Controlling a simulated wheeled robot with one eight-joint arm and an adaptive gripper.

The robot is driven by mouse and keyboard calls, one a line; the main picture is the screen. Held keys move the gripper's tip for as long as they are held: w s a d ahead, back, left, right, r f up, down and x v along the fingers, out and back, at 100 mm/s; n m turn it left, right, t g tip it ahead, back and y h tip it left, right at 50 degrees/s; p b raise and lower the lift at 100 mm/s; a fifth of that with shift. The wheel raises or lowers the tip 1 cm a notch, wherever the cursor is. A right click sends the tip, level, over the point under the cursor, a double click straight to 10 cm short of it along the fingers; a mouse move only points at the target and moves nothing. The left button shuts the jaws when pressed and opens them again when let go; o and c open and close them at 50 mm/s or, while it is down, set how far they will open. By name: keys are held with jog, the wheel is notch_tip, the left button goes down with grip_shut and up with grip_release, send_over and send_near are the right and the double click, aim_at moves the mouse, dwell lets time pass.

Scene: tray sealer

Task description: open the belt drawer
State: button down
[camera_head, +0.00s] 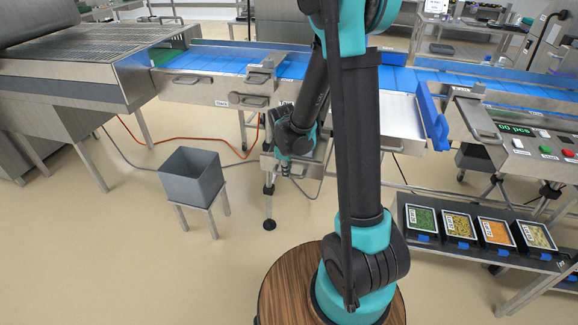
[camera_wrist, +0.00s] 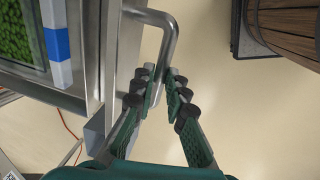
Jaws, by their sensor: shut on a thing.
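My gripper (camera_wrist: 162,82) is shut on a bent steel bar handle (camera_wrist: 172,35), with fingers on both sides of it in the wrist view. The handle stands out from a steel front panel (camera_wrist: 121,60). Behind this panel, at the upper left, part of a tray with green contents (camera_wrist: 16,30) and a blue-and-white strip shows. In the head view my gripper (camera_head: 288,168) is low at a metal box front (camera_head: 268,163) below the blue belt (camera_head: 215,58). My arm hides part of this front, and how far the drawer is out cannot be told.
A grey bin (camera_head: 191,178) on a stand is left of my arm. A low rack (camera_head: 480,254) with several filled trays is at the right. An orange cable (camera_head: 190,139) lies on the floor. A wooden round surface (camera_wrist: 288,28) is at the wrist view's upper right. The floor between is clear.

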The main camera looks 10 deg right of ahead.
jog(key=shift+s, duration=0.2)
jog(key=c, duration=1.5)
grip_release()
jog(key=shift+c, duration=0.2)
notch_tip(320, 180, up, 12)
jog(key=s, duration=0.2)
jog(key=shift+a, duration=0.45)
jog(key=shift+f, duration=0.1)
